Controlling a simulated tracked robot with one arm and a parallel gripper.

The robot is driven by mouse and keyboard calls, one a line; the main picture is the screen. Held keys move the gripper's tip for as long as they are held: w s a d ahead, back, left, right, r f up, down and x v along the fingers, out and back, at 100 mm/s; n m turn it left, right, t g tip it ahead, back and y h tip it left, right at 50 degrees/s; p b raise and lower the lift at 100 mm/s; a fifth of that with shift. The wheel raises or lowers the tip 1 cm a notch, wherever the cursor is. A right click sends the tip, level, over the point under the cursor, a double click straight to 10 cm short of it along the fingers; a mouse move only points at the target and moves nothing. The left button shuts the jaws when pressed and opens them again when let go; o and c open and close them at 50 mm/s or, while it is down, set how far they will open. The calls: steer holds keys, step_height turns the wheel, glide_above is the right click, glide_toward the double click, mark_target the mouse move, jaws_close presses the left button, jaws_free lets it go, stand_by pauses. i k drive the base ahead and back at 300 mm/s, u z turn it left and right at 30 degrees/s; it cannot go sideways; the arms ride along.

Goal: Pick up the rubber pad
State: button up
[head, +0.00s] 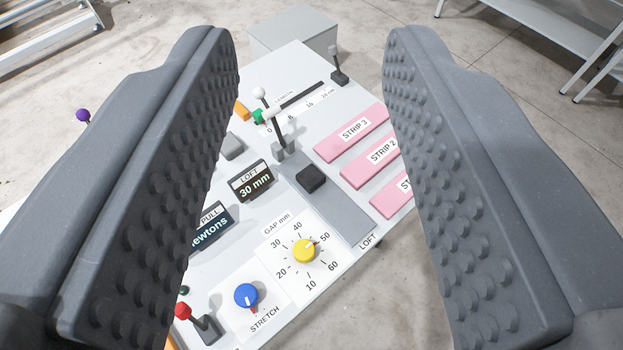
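My gripper (308,45) is open and empty, with its two grey, studded fingers to the left and right of the panel in view. A small black block (310,178), which looks like the rubber pad, lies on a grey strip (340,208) marked LOFT near the panel's middle. It shows between the fingers, apart from both. A lighter grey block (231,146) lies further left near the left finger; I cannot tell for certain which block is the rubber pad.
The white panel (270,315) carries upright levers (272,118), a yellow knob (304,251), a blue knob (246,295), a red-topped lever (185,312) and a LOFT display (251,181). Pink strips (351,132) lie right of the block. Concrete floor surrounds the panel.

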mark_target(310, 178)
steer(key=u, duration=2.05)
steer(key=k, duration=1.15)
steer(key=z, duration=1.9)
steer(key=i, duration=1)
steer(key=u, duration=0.05)
